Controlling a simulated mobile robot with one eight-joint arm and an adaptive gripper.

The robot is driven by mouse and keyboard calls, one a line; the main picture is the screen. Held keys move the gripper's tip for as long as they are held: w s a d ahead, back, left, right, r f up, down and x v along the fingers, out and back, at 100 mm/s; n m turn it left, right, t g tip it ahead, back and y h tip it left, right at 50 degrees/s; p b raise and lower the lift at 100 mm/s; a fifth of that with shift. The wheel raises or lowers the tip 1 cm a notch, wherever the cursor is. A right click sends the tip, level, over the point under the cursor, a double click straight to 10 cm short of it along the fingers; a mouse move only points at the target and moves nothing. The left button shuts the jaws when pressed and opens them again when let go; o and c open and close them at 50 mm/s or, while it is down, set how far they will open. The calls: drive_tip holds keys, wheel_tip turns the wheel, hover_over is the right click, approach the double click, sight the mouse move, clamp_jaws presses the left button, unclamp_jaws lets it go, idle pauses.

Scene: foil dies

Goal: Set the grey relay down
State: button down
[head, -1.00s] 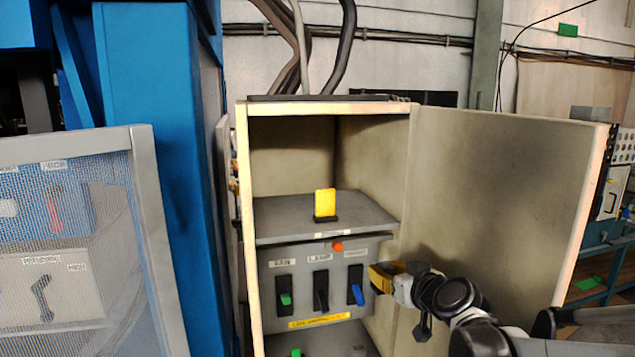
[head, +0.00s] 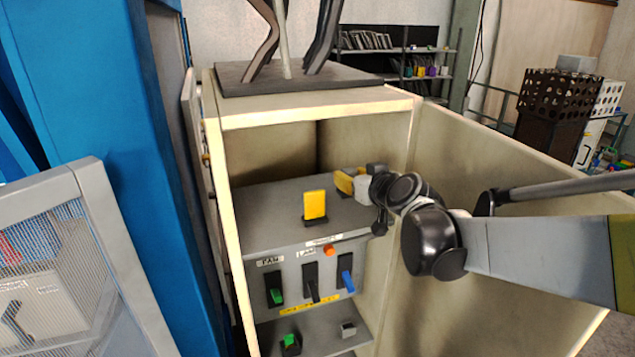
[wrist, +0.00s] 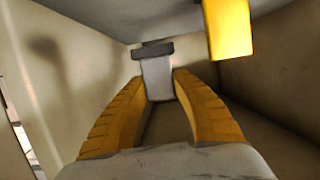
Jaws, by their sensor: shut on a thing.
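The grey relay (wrist: 157,78), a pale grey block with a dark base, sits between the yellow fingers of my gripper (wrist: 160,88) in the wrist view. My gripper is shut on it. In the head view my gripper (head: 346,181) is inside the cabinet at the right of the upper shelf (head: 270,215), behind and right of the yellow relay (head: 315,205). The yellow relay also shows at the upper right of the wrist view (wrist: 228,28).
The cabinet's right wall (head: 500,180) is close to my arm. Below the shelf is a switch panel (head: 292,285) with several levers. A green piece (head: 290,343) and a small block (head: 348,328) are on the lower shelf. The upper shelf's left part is clear.

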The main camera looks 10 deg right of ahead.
sight(348, 196)
wheel_tip(348, 196, down, 5)
drive_tip(key=shift+r, duration=0.2)
drive_tip(key=shift+w+f, duration=0.25)
drive_tip(key=shift+f, duration=0.15)
drive_tip(key=shift+s+f, duration=0.1)
drive_tip(key=shift+s, duration=0.05)
drive_tip(key=c, duration=1.1)
unclamp_jaws()
drive_tip(key=shift+c, duration=0.2)
